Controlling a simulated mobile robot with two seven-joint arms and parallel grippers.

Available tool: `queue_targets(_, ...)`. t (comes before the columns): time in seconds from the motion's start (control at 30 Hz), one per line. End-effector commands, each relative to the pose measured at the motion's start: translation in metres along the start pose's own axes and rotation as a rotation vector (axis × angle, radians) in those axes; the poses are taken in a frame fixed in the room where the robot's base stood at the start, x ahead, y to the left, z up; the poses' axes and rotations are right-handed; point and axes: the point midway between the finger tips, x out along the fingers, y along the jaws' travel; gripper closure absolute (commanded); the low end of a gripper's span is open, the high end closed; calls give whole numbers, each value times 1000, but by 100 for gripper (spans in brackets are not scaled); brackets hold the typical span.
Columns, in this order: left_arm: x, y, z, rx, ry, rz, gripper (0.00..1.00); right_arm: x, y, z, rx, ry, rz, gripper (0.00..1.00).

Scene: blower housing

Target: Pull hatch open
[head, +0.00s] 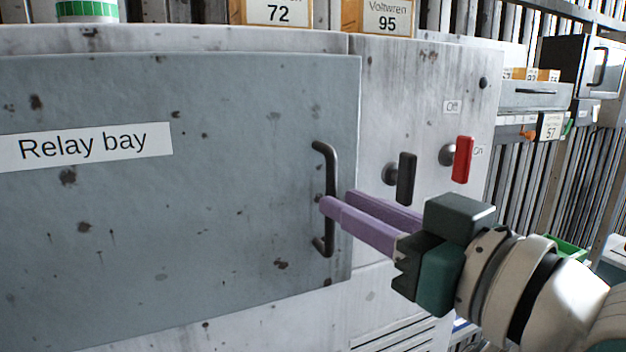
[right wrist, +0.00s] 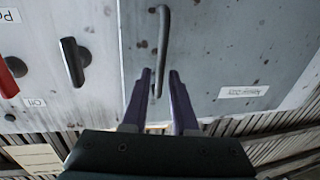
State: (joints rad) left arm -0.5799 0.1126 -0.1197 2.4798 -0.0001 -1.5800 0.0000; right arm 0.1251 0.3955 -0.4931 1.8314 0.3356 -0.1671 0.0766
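The hatch (head: 230,215) is a grey-blue, rust-spotted panel with a "Relay bay" label, and it appears to lie shut against the housing. Its dark upright bar handle (head: 331,170) is near its right edge. In the right wrist view, the handle (right wrist: 163,40) and part of the hatch (right wrist: 225,50) also show. My right gripper (head: 335,202) reaches in from the right with its purple fingers at the handle's lower half. In the right wrist view, my right gripper (right wrist: 161,75) is open, one finger on each side of the bar, with visible gaps. My left gripper is out of view.
Right of the hatch, the white housing front (head: 400,90) carries a black switch lever (head: 406,178) and a red one (head: 463,160), both close to my right gripper. Numbered boxes (head: 278,12) stand on top. Shelving with drawers (head: 535,95) is at the far right.

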Motion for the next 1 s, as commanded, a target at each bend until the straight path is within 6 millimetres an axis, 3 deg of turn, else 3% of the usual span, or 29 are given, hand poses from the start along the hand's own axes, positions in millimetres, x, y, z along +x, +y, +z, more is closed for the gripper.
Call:
queue_targets(0.1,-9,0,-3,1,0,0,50,18,-1,-3,0,0,-1,73)
queue_targets(0.3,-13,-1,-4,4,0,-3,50,35,0,0,0,-1,0,73)
queue_targets(0.67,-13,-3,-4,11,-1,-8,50,38,0,1,-1,-1,0,73)
queue_targets(0.9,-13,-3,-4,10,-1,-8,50,38,0,1,0,-2,0,100)
queue_targets(1.0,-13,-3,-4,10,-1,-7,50,38,0,1,0,-2,0,100)
